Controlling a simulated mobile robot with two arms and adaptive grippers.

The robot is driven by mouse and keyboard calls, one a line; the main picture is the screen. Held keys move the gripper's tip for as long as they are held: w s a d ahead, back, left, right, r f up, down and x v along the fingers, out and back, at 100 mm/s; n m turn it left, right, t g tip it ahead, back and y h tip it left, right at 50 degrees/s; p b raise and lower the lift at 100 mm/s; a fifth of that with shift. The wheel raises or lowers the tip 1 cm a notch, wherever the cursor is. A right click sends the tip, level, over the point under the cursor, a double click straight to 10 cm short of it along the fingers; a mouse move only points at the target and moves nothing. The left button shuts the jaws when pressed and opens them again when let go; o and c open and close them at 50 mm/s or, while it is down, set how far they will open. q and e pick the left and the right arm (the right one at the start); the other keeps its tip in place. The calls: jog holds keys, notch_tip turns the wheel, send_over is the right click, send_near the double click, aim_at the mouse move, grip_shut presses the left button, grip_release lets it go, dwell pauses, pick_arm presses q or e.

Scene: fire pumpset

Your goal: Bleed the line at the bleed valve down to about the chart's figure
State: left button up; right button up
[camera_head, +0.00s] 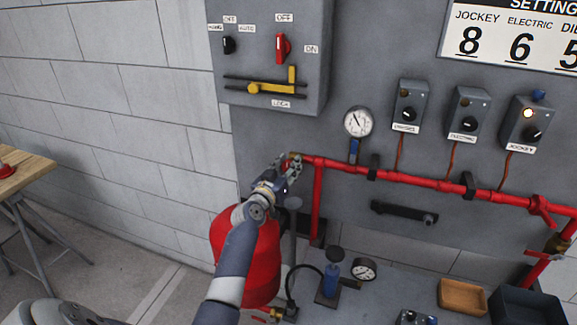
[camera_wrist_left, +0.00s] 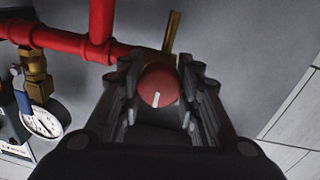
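The bleed valve's red round knob (camera_wrist_left: 157,86) with a white mark sits at the left end of the red pipe (camera_head: 400,177), by a brass outlet (camera_wrist_left: 172,35). My left gripper (camera_head: 287,167) is around the knob, one finger on each side, and appears shut on it. In the head view the fingers mostly hide the knob. The white pressure gauge (camera_head: 357,121) stands above the pipe on a blue-handled valve; it also shows in the left wrist view (camera_wrist_left: 42,121). Its reading is too small to tell. The settings chart (camera_head: 510,40) shows Jockey 8, Electric 6 and a cut-off 5.
Three switch boxes hang above the pipe; the jockey box (camera_head: 528,123) has a lit lamp. A grey control panel (camera_head: 270,60) has a red switch and yellow lever. A red cylinder (camera_head: 250,255) stands below my left arm. A loose gauge (camera_head: 363,269) and wooden tray (camera_head: 462,296) lie lower right.

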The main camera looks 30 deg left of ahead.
pick_arm(q)
jog(key=shift+f+n+b, duration=0.1)
jog(key=shift+n+b, duration=0.25)
jog(key=shift+n, duration=0.45)
jog(key=n, duration=0.3)
jog(key=shift+n+b, duration=0.3)
jog(key=o, duration=1.1)
jog(key=shift+s, duration=0.15)
jog(key=s, duration=0.4)
jog(key=s+d, duration=0.1)
jog(key=s, duration=0.2)
jog(key=s+d, duration=0.1)
jog(key=s, duration=0.3)
jog(key=shift+s+f, duration=0.1)
jog(key=shift+s, duration=0.2)
